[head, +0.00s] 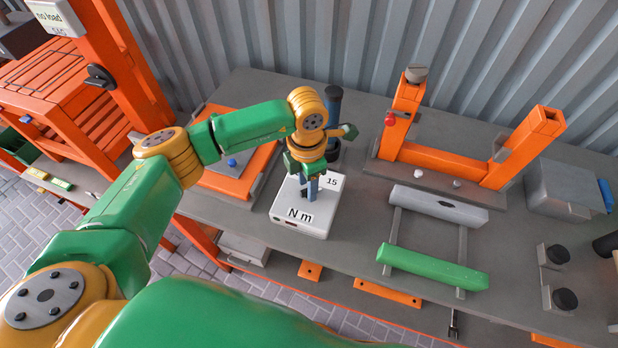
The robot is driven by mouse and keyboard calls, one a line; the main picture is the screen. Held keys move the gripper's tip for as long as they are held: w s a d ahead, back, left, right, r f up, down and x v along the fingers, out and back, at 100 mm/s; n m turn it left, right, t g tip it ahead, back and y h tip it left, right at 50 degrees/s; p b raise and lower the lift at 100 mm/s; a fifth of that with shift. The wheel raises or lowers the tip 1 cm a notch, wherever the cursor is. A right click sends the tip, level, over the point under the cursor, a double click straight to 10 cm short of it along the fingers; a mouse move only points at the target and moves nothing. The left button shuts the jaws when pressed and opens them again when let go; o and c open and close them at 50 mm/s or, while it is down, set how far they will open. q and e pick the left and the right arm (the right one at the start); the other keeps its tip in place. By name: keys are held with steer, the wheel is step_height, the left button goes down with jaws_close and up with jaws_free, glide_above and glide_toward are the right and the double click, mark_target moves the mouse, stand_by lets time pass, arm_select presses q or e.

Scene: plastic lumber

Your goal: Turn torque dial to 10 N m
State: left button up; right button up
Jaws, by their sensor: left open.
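The torque dial unit is a white box (307,223) on the grey bench, marked "N m" on its front and "15" at its right side. My left gripper (310,194) points down over the middle of the box, with its blue fingers apart. A dark part, likely the dial, shows between and behind the fingers; the fingers and hand hide most of it. I cannot tell whether the fingers touch it, and I see no other mark of its setting. My right gripper is not in view.
An orange plate (228,188) lies left of the box, and a dark cylinder (333,110) stands behind it. To the right are a grey bar (437,205) and a green bar (432,266) on rails. An orange frame (455,160) stands at the back right.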

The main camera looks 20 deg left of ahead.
arm_select(q)
steer(key=shift+f, duration=0.45)
steer(key=shift+w+f, duration=0.15)
steer(key=shift+f, duration=0.15)
steer(key=shift+w+f, duration=0.2)
steer(key=shift+w, duration=0.2)
steer(key=shift+s+r, duration=0.1)
steer(key=shift+s, duration=0.1)
jaws_close()
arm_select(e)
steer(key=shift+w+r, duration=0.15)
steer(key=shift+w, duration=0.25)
arm_select(q)
steer(key=n+b, duration=0.2)
steer(key=n, duration=0.2)
steer(key=n+b, duration=0.1)
steer(key=n, duration=0.3)
steer(key=shift+n+b, duration=0.3)
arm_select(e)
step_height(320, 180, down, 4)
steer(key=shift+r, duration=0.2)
